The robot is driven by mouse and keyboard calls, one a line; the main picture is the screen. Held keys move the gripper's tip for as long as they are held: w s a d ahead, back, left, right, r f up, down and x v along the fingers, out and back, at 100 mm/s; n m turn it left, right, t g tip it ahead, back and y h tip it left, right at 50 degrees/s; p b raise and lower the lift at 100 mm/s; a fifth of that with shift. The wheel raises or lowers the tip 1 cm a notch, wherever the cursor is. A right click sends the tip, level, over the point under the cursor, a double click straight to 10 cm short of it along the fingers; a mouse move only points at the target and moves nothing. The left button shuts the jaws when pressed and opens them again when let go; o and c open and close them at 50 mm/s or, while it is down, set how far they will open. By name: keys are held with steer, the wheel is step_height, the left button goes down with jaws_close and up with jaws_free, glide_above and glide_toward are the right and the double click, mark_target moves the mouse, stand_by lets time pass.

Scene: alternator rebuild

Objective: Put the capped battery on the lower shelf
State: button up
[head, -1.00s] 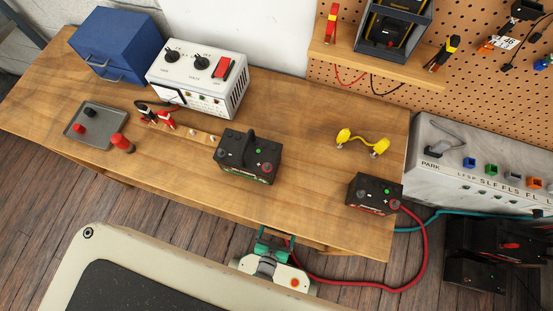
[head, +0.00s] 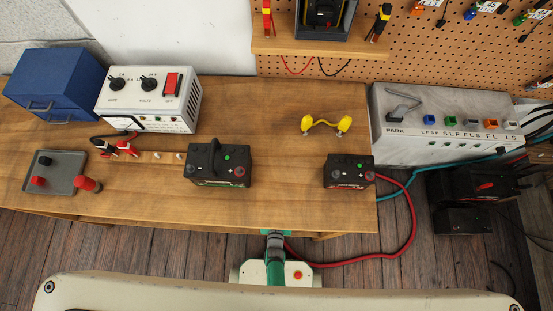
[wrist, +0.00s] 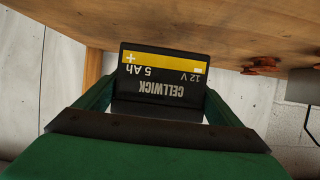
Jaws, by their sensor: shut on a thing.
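My gripper (wrist: 152,118) is shut on a black battery (wrist: 160,72) with a yellow band and upside-down lettering, "CELLWICK 12 V 5 Ah". Its terminals and any caps are hidden. In the head view my green gripper arm (head: 275,262) reaches the bench's front edge from below; the fingertips and held battery are hidden there. A wooden board (wrist: 225,28) lies behind the battery in the wrist view; I cannot tell whether it is the lower shelf or another part of the bench. The lower shelf cannot be made out in the head view.
A red cable (head: 400,240) hangs at the right. Reddish knob-like parts (wrist: 262,64) are on the wooden board.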

steer(key=shift+w+f, duration=0.5)
steer(key=shift+f, duration=1.3)
steer(key=o, duration=1.9)
steer(key=shift+s+f, duration=0.2)
steer(key=shift+s, duration=0.05)
steer(key=shift+d, duration=0.1)
steer(key=v, duration=1.2)
steer(key=shift+w+r, duration=0.1)
steer(key=shift+r, duration=0.05)
